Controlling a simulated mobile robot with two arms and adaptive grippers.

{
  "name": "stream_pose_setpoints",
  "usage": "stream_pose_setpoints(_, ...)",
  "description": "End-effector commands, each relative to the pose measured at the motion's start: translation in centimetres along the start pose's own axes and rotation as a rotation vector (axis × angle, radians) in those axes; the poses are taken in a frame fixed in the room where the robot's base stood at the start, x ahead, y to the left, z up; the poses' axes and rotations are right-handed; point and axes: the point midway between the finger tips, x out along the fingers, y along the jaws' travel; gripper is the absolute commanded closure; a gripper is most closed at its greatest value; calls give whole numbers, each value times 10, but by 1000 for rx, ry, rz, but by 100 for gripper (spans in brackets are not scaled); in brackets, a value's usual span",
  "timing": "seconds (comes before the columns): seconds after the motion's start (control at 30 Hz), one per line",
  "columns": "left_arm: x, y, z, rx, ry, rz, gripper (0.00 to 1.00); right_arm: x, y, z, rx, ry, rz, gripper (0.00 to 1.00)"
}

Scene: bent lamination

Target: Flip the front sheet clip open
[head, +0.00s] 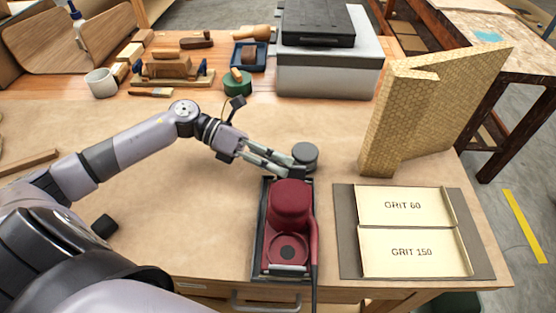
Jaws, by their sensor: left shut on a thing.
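A red sander (291,205) lies on a dark tray (259,250) near the front edge of the bench. A silver clip bar (288,268) shows at its near end. My left gripper (286,172) reaches in from the left to the sander's far end. Its fingers are shut on the front sheet clip there, which the fingertips and the sander's body mostly hide. I cannot tell the clip's angle. My right gripper is not in view.
A grey round puck (305,156) stands just beyond the fingertips. Sheets marked GRIT 60 (404,206) and GRIT 150 (411,252) lie on a grey mat (348,237) at right. A tall bent wooden piece (425,110) stands behind them.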

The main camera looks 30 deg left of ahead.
Motion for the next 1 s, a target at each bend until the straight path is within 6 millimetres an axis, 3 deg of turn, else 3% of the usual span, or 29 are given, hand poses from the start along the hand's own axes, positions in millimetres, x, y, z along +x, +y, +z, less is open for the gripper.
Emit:
stream_pose_setpoints(0.9,-1,1,0,0,0,3,100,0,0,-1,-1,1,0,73)
stream_pose_setpoints(0.93,-1,1,0,0,0,3,80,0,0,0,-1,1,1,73)
stream_pose_setpoints(1.0,-1,1,0,0,0,3,85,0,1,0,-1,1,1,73)
